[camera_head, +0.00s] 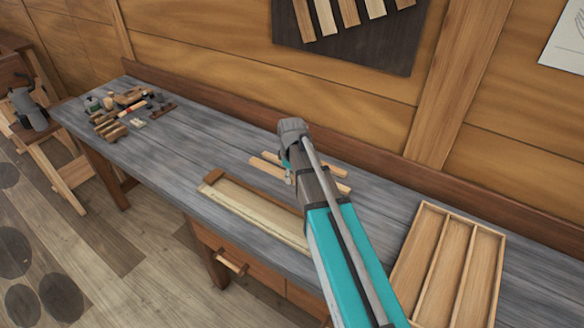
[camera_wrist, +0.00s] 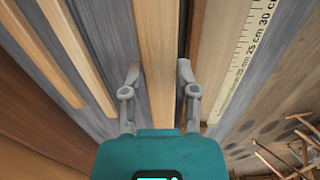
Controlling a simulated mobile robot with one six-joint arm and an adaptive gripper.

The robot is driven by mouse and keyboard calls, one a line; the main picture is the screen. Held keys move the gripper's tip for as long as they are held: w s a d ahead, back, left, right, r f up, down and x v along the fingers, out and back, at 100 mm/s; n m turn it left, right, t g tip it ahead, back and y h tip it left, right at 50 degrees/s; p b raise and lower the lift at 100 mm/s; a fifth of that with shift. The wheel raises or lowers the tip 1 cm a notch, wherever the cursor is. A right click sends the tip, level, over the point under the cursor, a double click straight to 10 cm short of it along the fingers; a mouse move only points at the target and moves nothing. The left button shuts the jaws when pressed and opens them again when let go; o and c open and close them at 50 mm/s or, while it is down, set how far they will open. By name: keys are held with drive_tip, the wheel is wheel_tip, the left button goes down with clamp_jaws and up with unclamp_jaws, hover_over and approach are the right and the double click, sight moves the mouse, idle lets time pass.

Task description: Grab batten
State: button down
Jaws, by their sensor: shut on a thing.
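Light wooden battens (camera_head: 268,168) lie on the grey workbench, partly hidden behind my arm in the head view. In the wrist view one pale batten (camera_wrist: 157,50) runs lengthwise between the two fingers of my gripper (camera_wrist: 158,75), and the gripper is shut on it. Two more battens, a nearer one (camera_wrist: 60,45) and a farther one (camera_wrist: 30,60), lie to its left, apart from the fingers. In the head view my gripper (camera_head: 287,172) is low at the battens, mostly hidden by my wrist.
A shallow wooden tray with a ruler edge (camera_head: 250,216) lies at the bench's front; its scale (camera_wrist: 245,60) shows in the wrist view. A compartment box (camera_head: 430,232) stands at right. Tools and blocks (camera_head: 125,108) crowd the far left. Bare bench (camera_head: 190,145) lies between.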

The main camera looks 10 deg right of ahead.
drive_tip(key=s+a+r+p, duration=0.1)
drive_tip(key=s+r+p, duration=0.1)
drive_tip(key=s, duration=0.3)
drive_tip(key=shift+s+a+r, duration=0.25)
drive_tip(key=shift+s+r, duration=0.05)
drive_tip(key=shift+s, duration=0.1)
drive_tip(key=shift+f, duration=0.1)
